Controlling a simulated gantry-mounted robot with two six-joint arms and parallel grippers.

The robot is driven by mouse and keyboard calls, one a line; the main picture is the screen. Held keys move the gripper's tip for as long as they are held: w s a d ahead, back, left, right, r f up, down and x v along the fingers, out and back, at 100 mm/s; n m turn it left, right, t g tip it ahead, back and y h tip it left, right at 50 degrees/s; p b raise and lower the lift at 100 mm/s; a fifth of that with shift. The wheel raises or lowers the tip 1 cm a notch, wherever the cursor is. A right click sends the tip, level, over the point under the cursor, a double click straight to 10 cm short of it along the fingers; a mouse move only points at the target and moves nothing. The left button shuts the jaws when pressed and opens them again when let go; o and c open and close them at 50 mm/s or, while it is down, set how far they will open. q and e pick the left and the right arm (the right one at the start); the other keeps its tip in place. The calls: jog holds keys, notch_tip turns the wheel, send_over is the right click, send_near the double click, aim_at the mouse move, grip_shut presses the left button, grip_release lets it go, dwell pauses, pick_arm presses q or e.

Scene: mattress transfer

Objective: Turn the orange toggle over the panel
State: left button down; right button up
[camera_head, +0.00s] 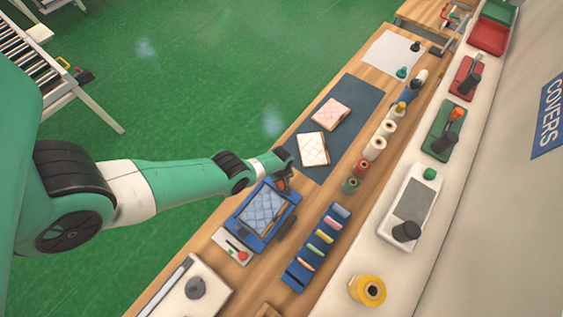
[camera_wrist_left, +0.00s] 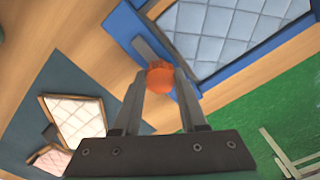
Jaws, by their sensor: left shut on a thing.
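The orange toggle shows as a round orange knob (camera_wrist_left: 160,92) in the left wrist view, with a grey bar running from it beside the blue frame. In the head view a small orange spot shows under my left gripper (camera_head: 283,174). My left gripper is shut on the knob, one finger on each side of it. The pale quilted panel (camera_head: 265,209) lies inside the blue frame (camera_head: 241,226); its corner also shows in the left wrist view (camera_wrist_left: 230,35). The gripper is at the frame's far end. My right gripper is not in view.
Two quilted pieces, one white (camera_head: 313,149) and one pink (camera_head: 330,114), lie on a dark mat (camera_head: 357,98). A blue rack (camera_head: 294,278) of coloured pieces stands right of the frame. Thread spools (camera_head: 375,147) line the bench. A small switch plate (camera_head: 230,246) sits left.

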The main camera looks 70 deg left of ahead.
pick_arm(q)
jog(key=shift+m, duration=0.3)
jog(key=m, duration=1.3)
jog(key=shift+m, duration=2.1)
jog(key=shift+c, duration=2.2)
grip_release()
